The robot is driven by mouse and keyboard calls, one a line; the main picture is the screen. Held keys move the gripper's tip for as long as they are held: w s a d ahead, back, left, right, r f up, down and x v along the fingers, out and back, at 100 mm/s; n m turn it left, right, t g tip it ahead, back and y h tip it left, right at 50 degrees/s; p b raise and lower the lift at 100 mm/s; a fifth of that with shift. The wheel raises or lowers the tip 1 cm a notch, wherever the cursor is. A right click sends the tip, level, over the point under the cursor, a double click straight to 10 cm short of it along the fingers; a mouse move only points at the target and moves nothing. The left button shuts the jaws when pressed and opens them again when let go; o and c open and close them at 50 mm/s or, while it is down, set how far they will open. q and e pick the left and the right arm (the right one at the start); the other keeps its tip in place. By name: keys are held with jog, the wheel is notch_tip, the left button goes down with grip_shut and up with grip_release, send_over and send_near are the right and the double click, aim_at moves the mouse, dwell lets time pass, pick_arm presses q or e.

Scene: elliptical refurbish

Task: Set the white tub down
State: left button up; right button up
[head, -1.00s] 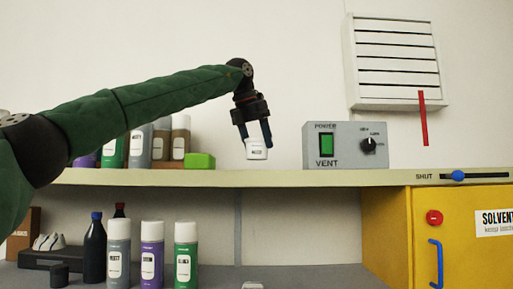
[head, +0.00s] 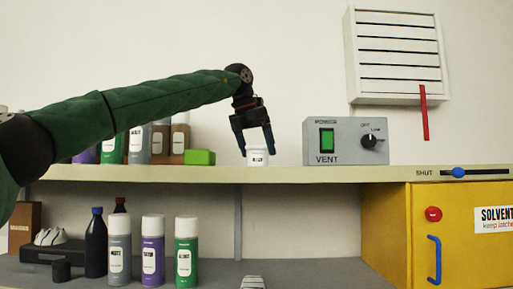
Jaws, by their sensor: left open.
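The white tub (head: 258,157) stands upright on the upper shelf (head: 285,175), left of the grey vent box. It is small and has a label on its front. My left gripper (head: 256,147) is above it with its fingers pointing down. The fingers are open, one on each side of the tub's top, with a gap showing at the sides. My right gripper is not in view.
The vent box (head: 345,141) stands right of the tub, and a green block (head: 200,157) lies to its left. Several spray cans stand behind my left arm. Below are more cans (head: 186,252) and a yellow solvent cabinet (head: 460,240).

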pick_arm(q)
jog(key=shift+r, duration=0.1)
jog(key=shift+r+b, duration=0.3)
jog(key=b+v, duration=0.3)
jog(key=v, duration=0.8)
jog(key=shift+s, duration=0.15)
jog(key=shift+r, duration=0.1)
